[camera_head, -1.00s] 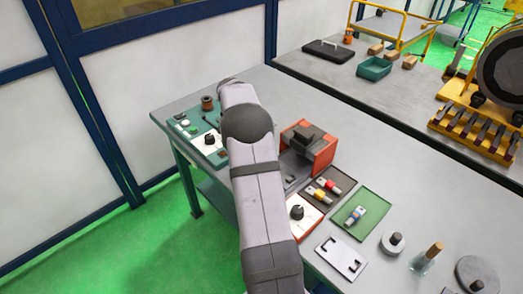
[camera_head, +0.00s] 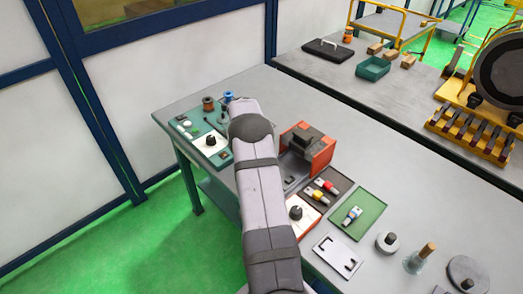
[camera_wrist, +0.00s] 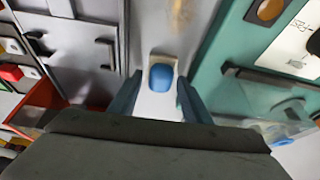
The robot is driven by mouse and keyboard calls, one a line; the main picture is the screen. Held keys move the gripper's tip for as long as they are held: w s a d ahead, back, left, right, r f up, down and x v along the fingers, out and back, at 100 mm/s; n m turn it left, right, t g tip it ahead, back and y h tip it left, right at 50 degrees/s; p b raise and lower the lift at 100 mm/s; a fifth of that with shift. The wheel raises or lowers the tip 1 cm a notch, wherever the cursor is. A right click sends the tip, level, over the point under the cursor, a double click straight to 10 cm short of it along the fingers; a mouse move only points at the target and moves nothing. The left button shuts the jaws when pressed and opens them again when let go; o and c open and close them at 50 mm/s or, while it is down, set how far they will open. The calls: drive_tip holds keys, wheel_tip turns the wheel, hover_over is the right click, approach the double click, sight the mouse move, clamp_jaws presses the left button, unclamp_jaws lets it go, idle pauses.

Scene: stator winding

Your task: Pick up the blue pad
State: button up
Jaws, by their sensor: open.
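In the wrist view, a small rounded blue pad (camera_wrist: 161,77) sits in a cream-edged piece, with a white surface (camera_wrist: 158,105) just below it in the picture. My gripper (camera_wrist: 159,88) is open, with one dark finger on each side of the pad. The fingers look apart from the pad; whether either touches it I cannot tell. The gripper's palm fills the bottom of this view. In the head view my arm hides both the gripper and the pad.
A red-and-grey machine (camera_head: 307,152) stands right of my arm, close to the gripper's left in the wrist view. A teal board (camera_head: 194,127) lies on the other side. A blue spool (camera_head: 228,97) and a brown spool (camera_head: 208,104) stand behind. The green tray (camera_head: 371,209) is at front right.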

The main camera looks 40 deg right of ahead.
drive_tip(key=shift+d+f, duration=0.1)
drive_tip(key=shift+f, duration=0.1)
drive_tip(key=shift+c, duration=0.4)
drive_tip(key=c, duration=0.8)
drive_tip(key=shift+o, duration=0.2)
wheel_tip(320, 180, up, 10)
drive_tip(key=b, duration=0.3)
